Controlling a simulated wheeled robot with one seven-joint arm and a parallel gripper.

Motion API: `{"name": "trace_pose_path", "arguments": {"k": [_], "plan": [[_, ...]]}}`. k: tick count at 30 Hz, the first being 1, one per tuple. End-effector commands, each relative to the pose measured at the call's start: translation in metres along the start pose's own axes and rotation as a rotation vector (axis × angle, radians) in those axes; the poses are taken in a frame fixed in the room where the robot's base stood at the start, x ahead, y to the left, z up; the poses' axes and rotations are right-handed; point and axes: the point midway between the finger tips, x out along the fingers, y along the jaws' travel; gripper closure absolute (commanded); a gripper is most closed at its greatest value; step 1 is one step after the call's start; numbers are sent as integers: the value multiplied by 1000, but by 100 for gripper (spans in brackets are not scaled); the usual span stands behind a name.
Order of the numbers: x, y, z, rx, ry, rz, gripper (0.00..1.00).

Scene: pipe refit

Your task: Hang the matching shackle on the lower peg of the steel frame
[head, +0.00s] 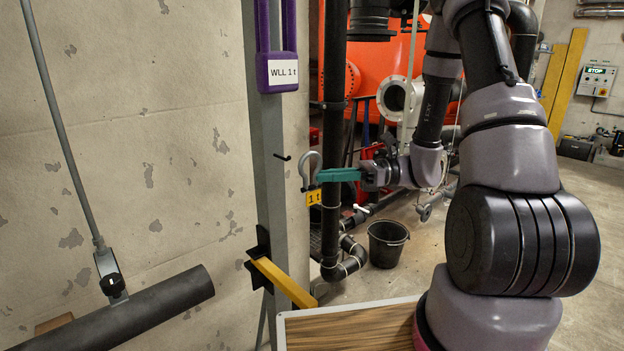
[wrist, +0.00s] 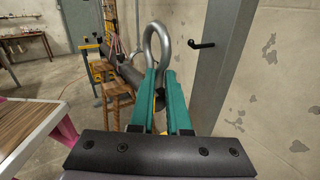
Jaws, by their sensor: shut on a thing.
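My gripper (head: 325,175) has teal fingers and is shut on a grey metal shackle (head: 304,162), holding it in the air with the bow up. A yellow tag (head: 313,198) reading "1 t" hangs below the shackle. The steel frame's grey post (head: 262,130) stands left of it, with a thin black peg (head: 283,157) sticking out toward the shackle. In the head view the shackle appears right of the peg, apart from it. In the wrist view the shackle bow (wrist: 149,42) rises beyond the fingertips (wrist: 160,75), and the peg (wrist: 202,44) is to its right.
A purple sling (head: 276,72) labelled "WLL 1 t" hangs higher on the post. A yellow bar (head: 283,282) juts out low on the frame. A wood-topped table (head: 350,328) is in front. A black bucket (head: 386,243) and dark pipes (head: 332,130) stand behind.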

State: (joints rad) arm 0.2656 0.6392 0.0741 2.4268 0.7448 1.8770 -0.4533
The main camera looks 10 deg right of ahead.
Motion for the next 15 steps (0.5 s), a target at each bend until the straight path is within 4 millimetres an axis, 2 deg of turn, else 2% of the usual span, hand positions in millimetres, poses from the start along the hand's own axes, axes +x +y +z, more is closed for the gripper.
{"name": "trace_pose_path", "arguments": {"k": [5, 15], "plan": [[-1, 8, -1, 1, 1, 44, 100], [9, -7, -2, 2, 1, 44, 100]]}}
